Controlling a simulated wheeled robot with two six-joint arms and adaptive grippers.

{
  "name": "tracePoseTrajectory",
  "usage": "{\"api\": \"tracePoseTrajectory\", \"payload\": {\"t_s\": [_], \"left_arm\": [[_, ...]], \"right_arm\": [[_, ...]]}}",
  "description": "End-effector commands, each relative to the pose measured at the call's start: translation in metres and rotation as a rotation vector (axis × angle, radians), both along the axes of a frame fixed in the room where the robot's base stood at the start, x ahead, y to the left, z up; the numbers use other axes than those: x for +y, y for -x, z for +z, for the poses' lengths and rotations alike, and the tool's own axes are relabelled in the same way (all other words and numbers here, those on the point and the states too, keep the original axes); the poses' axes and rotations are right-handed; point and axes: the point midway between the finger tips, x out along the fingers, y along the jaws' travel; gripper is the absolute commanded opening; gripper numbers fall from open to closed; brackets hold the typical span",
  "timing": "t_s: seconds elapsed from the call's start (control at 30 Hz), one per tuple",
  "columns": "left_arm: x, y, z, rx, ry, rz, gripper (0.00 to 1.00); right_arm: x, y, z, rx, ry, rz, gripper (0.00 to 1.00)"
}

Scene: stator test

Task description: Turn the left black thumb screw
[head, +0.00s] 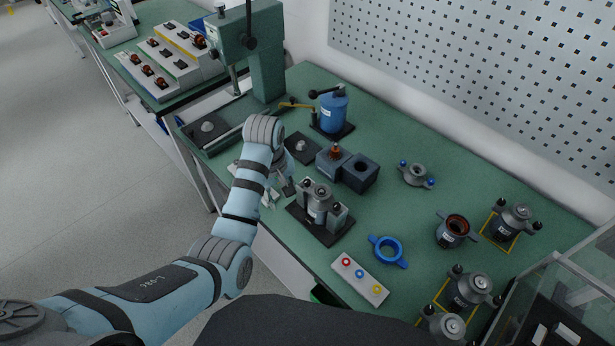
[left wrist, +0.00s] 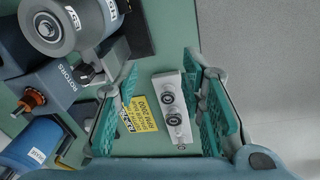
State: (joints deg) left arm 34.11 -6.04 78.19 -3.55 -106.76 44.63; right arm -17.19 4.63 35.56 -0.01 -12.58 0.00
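The stator fixture (head: 318,202) stands on a dark base plate on the green bench, with small black knobs on it. The left black thumb screw (head: 307,183) is on the side toward my left gripper (head: 279,190). In the left wrist view, a black knob (left wrist: 87,74) sticks out from the fixture's grey cylinder (left wrist: 62,22), just left of the left finger. My left gripper (left wrist: 161,68) is open, its teal pads wide apart. It is beside the fixture, and I see no contact with the screw. My right gripper is not in view.
A grey block (head: 362,173) marked ROTORS and a blue canister (head: 332,110) stand behind the fixture. A green press (head: 262,50) is at the back left. A button box (head: 360,278) and blue ring (head: 387,251) lie to the front right. A light plate (left wrist: 172,108) shows between my fingers.

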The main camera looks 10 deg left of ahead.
Motion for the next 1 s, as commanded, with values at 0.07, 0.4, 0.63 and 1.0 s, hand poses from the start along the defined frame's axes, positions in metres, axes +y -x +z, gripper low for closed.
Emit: {"api": "tracePoseTrajectory", "payload": {"t_s": [0.07, 0.4, 0.63, 1.0], "left_arm": [[-0.016, -0.024, 0.031, 0.022, 0.011, 0.053, 0.36], [-0.055, -0.060, 0.138, 0.103, -0.022, 0.244, 0.36], [-0.055, -0.059, 0.090, 0.107, -0.023, 0.246, 0.36], [-0.056, -0.060, 0.001, 0.102, -0.022, 0.243, 0.36]], "right_arm": [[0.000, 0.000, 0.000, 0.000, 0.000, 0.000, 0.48], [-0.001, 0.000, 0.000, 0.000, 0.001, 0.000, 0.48], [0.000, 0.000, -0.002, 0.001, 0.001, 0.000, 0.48], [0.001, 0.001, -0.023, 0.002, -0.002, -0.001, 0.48]]}}
